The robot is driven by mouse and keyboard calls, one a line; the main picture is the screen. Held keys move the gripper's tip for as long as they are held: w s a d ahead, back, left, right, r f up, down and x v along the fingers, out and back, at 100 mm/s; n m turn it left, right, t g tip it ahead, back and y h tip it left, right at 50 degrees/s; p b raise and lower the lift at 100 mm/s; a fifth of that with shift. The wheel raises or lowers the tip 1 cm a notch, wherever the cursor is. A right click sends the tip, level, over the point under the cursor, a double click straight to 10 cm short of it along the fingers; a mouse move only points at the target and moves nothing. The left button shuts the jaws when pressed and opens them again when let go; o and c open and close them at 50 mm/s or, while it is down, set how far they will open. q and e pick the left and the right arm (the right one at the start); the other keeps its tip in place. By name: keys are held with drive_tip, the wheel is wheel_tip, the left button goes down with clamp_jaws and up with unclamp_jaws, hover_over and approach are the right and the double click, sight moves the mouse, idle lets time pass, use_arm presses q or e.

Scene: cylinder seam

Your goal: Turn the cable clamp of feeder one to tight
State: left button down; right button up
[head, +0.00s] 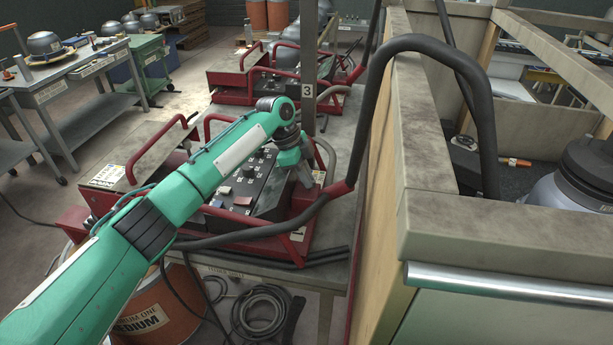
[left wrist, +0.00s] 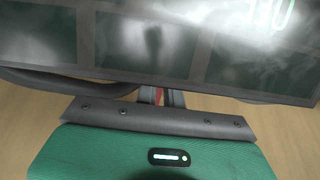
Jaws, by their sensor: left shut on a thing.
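The nearest wire feeder (head: 245,192), a dark control box with knobs in a red tube frame, stands on the grey bench. My left arm reaches across it from the lower left. My left gripper (head: 303,178) points down at the feeder's right end, beside the thick dark cable (head: 312,222). In the left wrist view, my left gripper (left wrist: 160,97) is shut on a small red part, seemingly the cable clamp (left wrist: 159,95). Most of the clamp is hidden by the fingers and the grey wrist edge, so its setting cannot be read. My right gripper is not in view.
A wooden wall with a grey top rail (head: 500,235) stands close on the right, with a thick hose (head: 372,110) arching over it. A post marked 3 (head: 308,60) rises behind the gripper. Another red-framed feeder (head: 262,85) stands farther back. A dark glossy panel (left wrist: 150,45) fills the upper wrist view.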

use_arm(q)
drive_tip(key=c, duration=1.5)
unclamp_jaws()
drive_tip(key=shift+r, duration=0.1)
drive_tip(key=shift+a+r, duration=0.2)
drive_tip(key=shift+r, duration=0.05)
drive_tip(key=b+v, duration=0.4)
drive_tip(key=v, duration=0.9)
